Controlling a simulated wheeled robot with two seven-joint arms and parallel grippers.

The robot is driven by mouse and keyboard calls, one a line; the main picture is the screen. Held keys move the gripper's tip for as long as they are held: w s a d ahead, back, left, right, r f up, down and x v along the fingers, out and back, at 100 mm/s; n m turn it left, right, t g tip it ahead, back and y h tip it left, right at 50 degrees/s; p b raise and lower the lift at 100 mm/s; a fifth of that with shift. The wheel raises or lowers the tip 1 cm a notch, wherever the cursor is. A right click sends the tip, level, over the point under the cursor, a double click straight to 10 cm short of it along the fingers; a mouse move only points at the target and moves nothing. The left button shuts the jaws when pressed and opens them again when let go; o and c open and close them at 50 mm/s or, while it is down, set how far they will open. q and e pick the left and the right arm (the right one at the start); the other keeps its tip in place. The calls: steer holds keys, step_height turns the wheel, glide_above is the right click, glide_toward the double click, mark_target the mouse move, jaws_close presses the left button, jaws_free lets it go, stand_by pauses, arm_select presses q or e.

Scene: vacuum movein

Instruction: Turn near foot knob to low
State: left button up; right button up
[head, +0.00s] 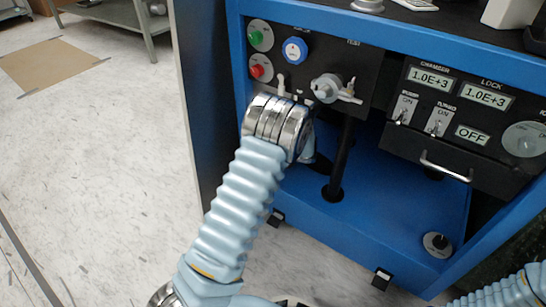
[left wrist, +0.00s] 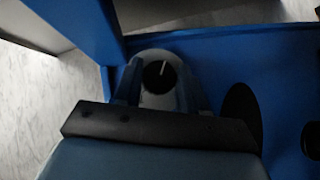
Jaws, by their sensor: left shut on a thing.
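The near foot knob (left wrist: 157,76) shows in the left wrist view as a black round knob on a pale dial, on the blue floor of the cabinet. Its white pointer line points up in that view, slightly to the right. My left gripper (left wrist: 158,92) is shut on this knob, with one finger on each side of it. In the head view my left arm covers most of the gripper and hides this knob. The dial's markings are too dark to read. My right gripper is out of view; only part of the right arm shows at the lower right.
Another foot knob (head: 437,244) sits on the blue base at the right. Above my left wrist is a black panel with a green button (head: 256,38), a red button (head: 257,71) and a valve (head: 328,88). A drawer handle (head: 445,167) juts out at right. Open floor lies left.

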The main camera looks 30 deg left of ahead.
arm_select(q)
steer(key=shift+w+r+n+g+y+p, duration=0.1)
steer(key=shift+r+n+g+y+p, duration=0.15)
steer(key=shift+n+g+p, duration=0.7)
steer(key=shift+d+f+n+g+p, duration=0.15)
steer(key=shift+n+g+p, duration=0.35)
steer(key=shift+n, duration=0.35)
steer(key=shift+w+n+g, duration=0.1)
steer(key=shift+n+g, duration=0.25)
steer(key=shift+n, duration=0.15)
steer(key=shift+f+n+g, duration=0.25)
steer(key=shift+n+g, duration=0.45)
steer(key=shift+n, duration=0.2)
steer(key=shift+w+n+g+b, duration=0.15)
steer(key=shift+n+g+b, duration=0.35)
steer(key=shift+n+g, duration=0.3)
steer(key=shift+n+g+h+b, duration=0.45)
steer(key=shift+n+g+b, duration=0.25)
steer(key=shift+n, duration=0.5)
steer(key=shift+n+g+h+b, duration=0.35)
steer(key=shift+n+g, duration=0.15)
steer(key=shift+n, duration=0.3)
steer(key=shift+r, duration=0.1)
